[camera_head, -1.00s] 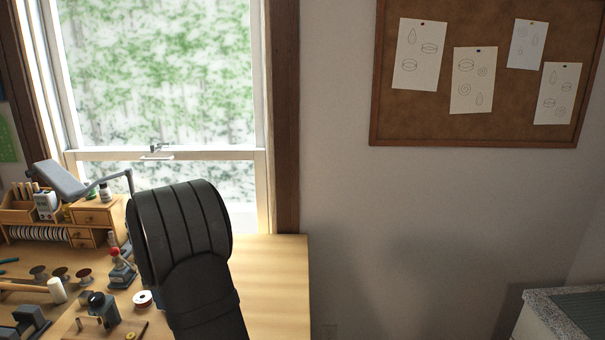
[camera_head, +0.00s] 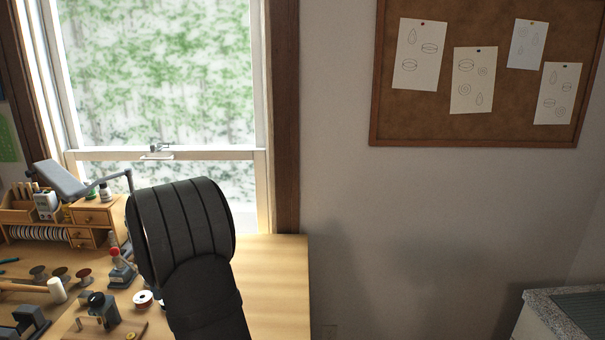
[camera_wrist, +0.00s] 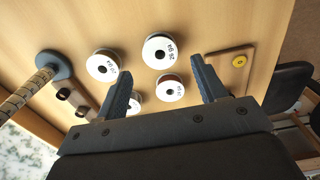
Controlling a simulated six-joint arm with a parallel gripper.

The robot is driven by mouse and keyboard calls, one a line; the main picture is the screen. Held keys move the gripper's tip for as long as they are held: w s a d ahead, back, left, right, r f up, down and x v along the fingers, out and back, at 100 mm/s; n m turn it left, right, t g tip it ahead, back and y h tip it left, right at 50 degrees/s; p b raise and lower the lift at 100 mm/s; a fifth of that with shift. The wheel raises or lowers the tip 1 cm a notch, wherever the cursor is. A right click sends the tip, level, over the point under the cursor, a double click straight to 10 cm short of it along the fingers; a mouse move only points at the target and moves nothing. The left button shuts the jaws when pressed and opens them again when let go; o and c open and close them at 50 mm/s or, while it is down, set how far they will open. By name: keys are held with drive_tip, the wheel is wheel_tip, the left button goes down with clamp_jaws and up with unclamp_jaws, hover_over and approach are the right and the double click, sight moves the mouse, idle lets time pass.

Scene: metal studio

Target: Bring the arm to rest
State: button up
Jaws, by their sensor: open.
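My gripper (camera_wrist: 160,82) is open in the wrist view, with its two dark fingers apart above the wooden workbench (camera_wrist: 200,25). Nothing is held between the fingers. Several white-topped spools stand below it: one spool (camera_wrist: 170,88) shows between the fingers, another (camera_wrist: 161,50) lies beyond, and one (camera_wrist: 103,66) is to the left. A further spool is partly hidden by the left finger. In the head view, my black arm rises over the workbench (camera_head: 275,290), and the gripper itself is hidden.
A mallet (camera_head: 57,290), a wooden organiser (camera_head: 95,212) and a desk lamp (camera_head: 60,180) occupy the bench's left side. In the wrist view, a wooden block with a yellow disc (camera_wrist: 239,62) lies right of the gripper. The bench's right end is clear.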

wheel_tip(320, 180, down, 6)
drive_tip(key=shift+r, duration=0.25)
drive_tip(key=r, duration=0.4)
drive_tip(key=shift+d+r, duration=0.25)
drive_tip(key=shift+r, duration=0.15)
drive_tip(key=d+r, duration=0.7)
drive_tip(key=d, duration=0.5)
drive_tip(key=shift+m, duration=0.4)
drive_tip(key=s+a, duration=0.3)
drive_tip(key=a, duration=0.7)
drive_tip(key=s+a, duration=0.4)
drive_tip(key=a, duration=0.6)
drive_tip(key=s+a, duration=0.3)
drive_tip(key=a, duration=0.7)
drive_tip(key=shift+s+a+f, duration=0.2)
drive_tip(key=shift+f, duration=0.05)
wheel_tip(320, 180, down, 6)
drive_tip(key=shift+a+f, duration=0.15)
drive_tip(key=shift+f, duration=0.5)
